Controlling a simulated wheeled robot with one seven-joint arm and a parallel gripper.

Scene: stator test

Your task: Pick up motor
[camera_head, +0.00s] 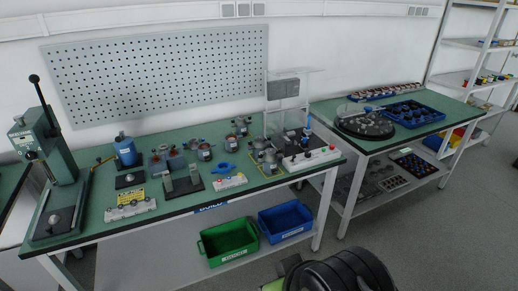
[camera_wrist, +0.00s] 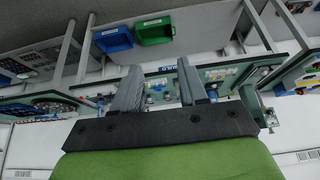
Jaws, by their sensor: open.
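Several small motor-like parts stand on the green bench; which one is the motor I cannot tell. A grey and copper-coloured cylinder (camera_head: 204,151) stands near the bench's middle, and similar ones are at the back (camera_head: 241,126) and at the right (camera_head: 270,160). A larger blue cylinder (camera_head: 125,150) stands further left. In the wrist view my gripper (camera_wrist: 159,82) is open, with nothing seen between its two grey fingers. The bench shows upside down beyond it, well away from the fingers, with its parts too small to tell apart.
A lever press (camera_head: 48,165) stands at the bench's left end, and a clear-panelled test fixture (camera_head: 290,110) at its right. Green (camera_head: 229,241) and blue (camera_head: 286,220) bins sit on the lower shelf. A second bench (camera_head: 450,115) holds a round dark tray (camera_head: 364,125). Open floor lies in front.

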